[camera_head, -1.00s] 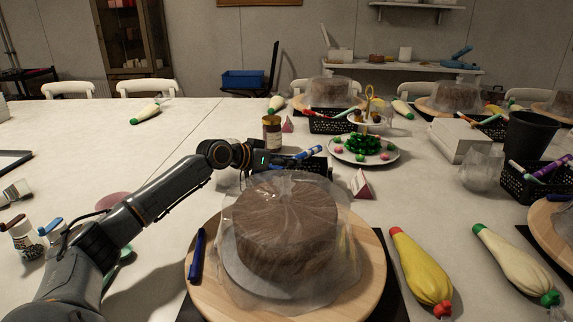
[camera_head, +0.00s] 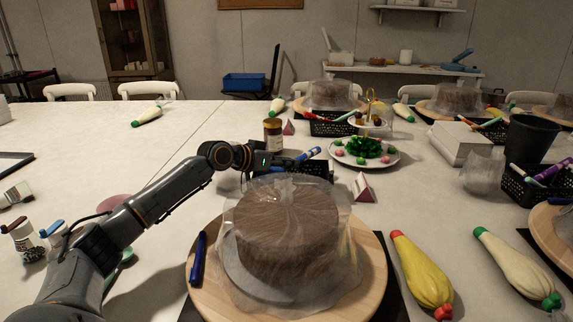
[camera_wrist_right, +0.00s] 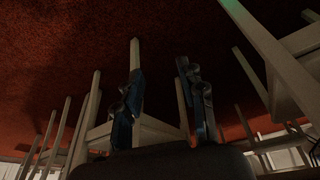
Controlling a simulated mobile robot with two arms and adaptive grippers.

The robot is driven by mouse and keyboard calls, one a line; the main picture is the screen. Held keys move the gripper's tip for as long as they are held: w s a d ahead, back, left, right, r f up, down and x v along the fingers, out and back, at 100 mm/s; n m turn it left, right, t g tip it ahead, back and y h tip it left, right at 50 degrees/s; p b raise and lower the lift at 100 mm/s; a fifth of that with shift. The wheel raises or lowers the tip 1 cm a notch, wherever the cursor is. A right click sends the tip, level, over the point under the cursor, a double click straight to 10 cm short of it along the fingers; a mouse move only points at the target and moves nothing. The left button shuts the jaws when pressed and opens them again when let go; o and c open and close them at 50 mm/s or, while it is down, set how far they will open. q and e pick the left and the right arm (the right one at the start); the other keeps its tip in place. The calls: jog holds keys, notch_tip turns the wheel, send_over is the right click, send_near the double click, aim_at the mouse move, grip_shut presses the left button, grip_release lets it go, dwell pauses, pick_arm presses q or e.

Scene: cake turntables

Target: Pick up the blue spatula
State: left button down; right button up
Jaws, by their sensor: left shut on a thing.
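The blue spatula (camera_head: 311,153) shows in the head view as a short blue length beyond the plastic-covered cake, above a black basket. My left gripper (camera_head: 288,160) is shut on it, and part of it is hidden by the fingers. Whether it is clear of the basket is hard to tell. In the right wrist view my right gripper (camera_wrist_right: 161,75) has its fingers apart with nothing between them. It points at a reddish floor and pale chair legs.
Black basket (camera_head: 312,170), brown jar (camera_head: 272,133) and a plate of sweets (camera_head: 392,158) surround the gripper. The table's back left is mostly clear.

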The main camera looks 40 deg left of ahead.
pick_arm(q)
jog(key=r, duration=0.2)
jog(key=r+p, duration=0.1)
jog(key=r, duration=0.1)
jog(key=shift+s+d+r, duration=0.1)
jog(key=shift+s+d, duration=0.05)
jog(key=shift+s, duration=0.25)
jog(key=s+r, duration=0.1)
jog(key=s+d+r, duration=0.1)
jog(key=s+r, duration=0.1)
jog(key=r, duration=0.1)
jog(key=shift+s+d+r+p, duration=0.15)
jog(key=shift+d+p, duration=0.1)
jog(key=shift+p, duration=0.15)
pick_arm(e)
notch_tip(320, 180, down, 7)
pick_arm(q)
jog(key=s+d+r+b, duration=0.2)
jog(key=s+d+r, duration=0.2)
jog(key=s, duration=0.4)
jog(key=shift+s+r, duration=0.15)
jog(key=shift+s, duration=0.15)
pick_arm(e)
notch_tip(320, 180, up, 9)
jog(key=shift+s+f, duration=0.2)
jog(key=shift+s, duration=0.15)
